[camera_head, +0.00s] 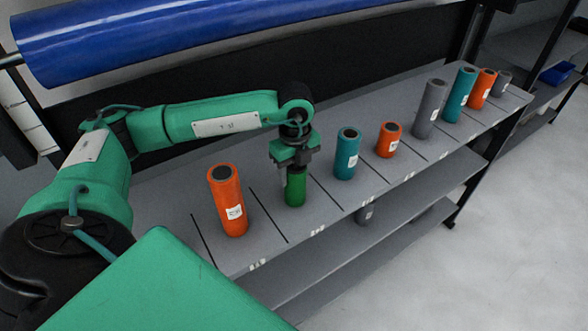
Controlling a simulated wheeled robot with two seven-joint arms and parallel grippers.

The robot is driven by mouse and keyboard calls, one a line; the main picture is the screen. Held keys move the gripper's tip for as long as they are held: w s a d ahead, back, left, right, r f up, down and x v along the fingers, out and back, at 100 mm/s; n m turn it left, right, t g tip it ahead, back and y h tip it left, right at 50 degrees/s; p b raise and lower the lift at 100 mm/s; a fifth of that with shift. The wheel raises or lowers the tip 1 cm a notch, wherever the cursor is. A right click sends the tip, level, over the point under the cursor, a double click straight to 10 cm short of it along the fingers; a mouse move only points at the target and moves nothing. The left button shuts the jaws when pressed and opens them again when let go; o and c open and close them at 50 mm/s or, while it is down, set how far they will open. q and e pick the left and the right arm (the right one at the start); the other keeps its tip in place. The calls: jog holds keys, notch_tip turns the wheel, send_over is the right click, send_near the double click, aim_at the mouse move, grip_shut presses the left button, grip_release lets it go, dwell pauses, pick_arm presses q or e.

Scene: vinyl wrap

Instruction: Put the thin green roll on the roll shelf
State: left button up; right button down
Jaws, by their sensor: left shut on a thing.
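The thin green roll (295,188) stands upright on the grey roll shelf (262,222), or very close above it; I cannot tell which. It is in a slot between the tall orange roll and a teal roll. My left gripper (294,164) points down and is shut on the top of the green roll, hiding its upper end. My right gripper is not in view.
A tall orange roll (228,201) stands to the left of the green roll. A teal roll (347,153) and a short orange roll (388,139) stand to the right, with a grey roll (429,108) and several others beyond. A large blue roll (180,32) hangs above.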

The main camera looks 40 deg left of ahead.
pick_arm(q)
jog(key=o, duration=0.8)
jog(key=shift+w+a+f, duration=0.1)
jog(key=shift+f, duration=0.05)
jog(key=o, duration=0.3)
jog(key=shift+w+a+f, duration=0.1)
jog(key=shift+a, duration=0.05)
jog(key=shift+o, duration=0.2)
jog(key=shift+a, duration=0.1)
jog(key=shift+r+p, duration=0.4)
jog(key=shift+r, duration=0.05)
notch_tip(320, 180, up, 4)
jog(key=b, duration=0.3)
jog(key=shift+r, duration=0.1)
notch_tip(320, 180, up, 6)
jog(key=shift+r+b, duration=0.1)
jog(key=shift+b, duration=0.75)
jog(key=shift+r, duration=0.7)
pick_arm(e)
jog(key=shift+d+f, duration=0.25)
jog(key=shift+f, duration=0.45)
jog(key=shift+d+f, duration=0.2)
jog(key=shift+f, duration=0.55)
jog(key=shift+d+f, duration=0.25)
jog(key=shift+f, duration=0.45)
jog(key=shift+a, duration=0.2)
